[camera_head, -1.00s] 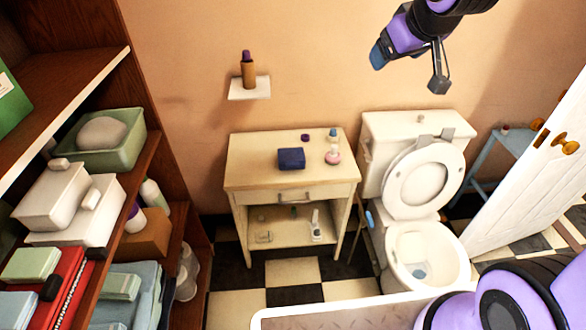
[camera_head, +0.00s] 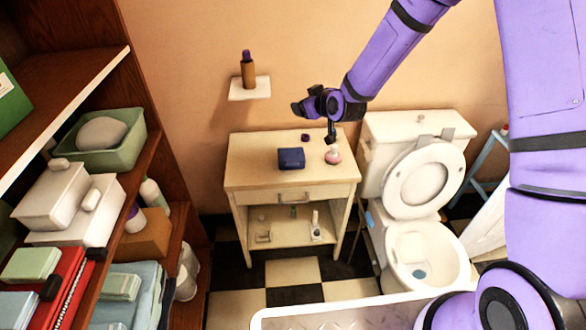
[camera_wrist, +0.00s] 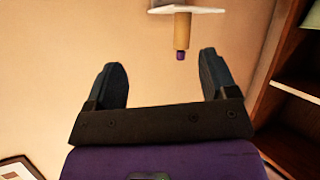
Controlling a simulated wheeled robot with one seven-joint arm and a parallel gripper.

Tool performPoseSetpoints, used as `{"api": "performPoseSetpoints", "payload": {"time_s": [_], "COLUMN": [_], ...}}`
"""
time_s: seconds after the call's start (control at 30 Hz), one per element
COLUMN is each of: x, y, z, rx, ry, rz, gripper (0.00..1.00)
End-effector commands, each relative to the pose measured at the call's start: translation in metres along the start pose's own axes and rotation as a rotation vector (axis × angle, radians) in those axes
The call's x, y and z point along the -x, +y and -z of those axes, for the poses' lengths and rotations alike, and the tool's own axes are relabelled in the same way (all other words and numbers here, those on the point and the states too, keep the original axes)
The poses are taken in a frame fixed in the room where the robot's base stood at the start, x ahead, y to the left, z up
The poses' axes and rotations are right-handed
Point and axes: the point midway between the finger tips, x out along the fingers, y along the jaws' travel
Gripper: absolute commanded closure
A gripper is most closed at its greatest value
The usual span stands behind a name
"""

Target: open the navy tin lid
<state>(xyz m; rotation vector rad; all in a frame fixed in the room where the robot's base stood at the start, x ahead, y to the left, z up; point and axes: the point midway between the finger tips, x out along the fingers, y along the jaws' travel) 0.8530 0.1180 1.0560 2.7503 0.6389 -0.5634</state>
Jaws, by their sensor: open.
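The navy tin (camera_head: 291,159) sits on top of the cream cabinet (camera_head: 250,170), and its lid looks closed. My gripper (camera_head: 302,107) is in front of the wall, above the cabinet and apart from the tin. In the wrist view my gripper (camera_wrist: 160,85) has its two dark blue fingers spread wide with nothing between them. The tin does not show in the wrist view.
A pink bottle (camera_head: 333,155) and a small purple item (camera_head: 305,138) stand near the tin. A brown bottle (camera_head: 248,70) stands on a small wall shelf (camera_head: 249,93). The toilet (camera_head: 420,185) is at right, a loaded wooden shelf (camera_head: 140,110) at left.

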Motion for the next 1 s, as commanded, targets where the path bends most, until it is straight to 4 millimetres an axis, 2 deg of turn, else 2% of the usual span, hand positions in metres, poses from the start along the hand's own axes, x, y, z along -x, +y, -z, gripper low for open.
{"api": "performPoseSetpoints", "payload": {"time_s": [0.03,0.2,0.5,0.77,1.0], "x": [-0.012,-0.043,-0.080,-0.093,-0.089], "y": [-0.006,-0.024,-0.056,-0.082,-0.104], "z": [-0.013,-0.044,-0.108,-0.171,-0.232], "rx": [-0.010,-0.038,-0.111,-0.183,-0.240], "ry": [0.016,0.101,0.233,0.321,0.372], "rz": [0.002,-0.011,-0.082,-0.197,-0.339], "gripper": [0.21,0.21,0.21,0.21,0.21]}}
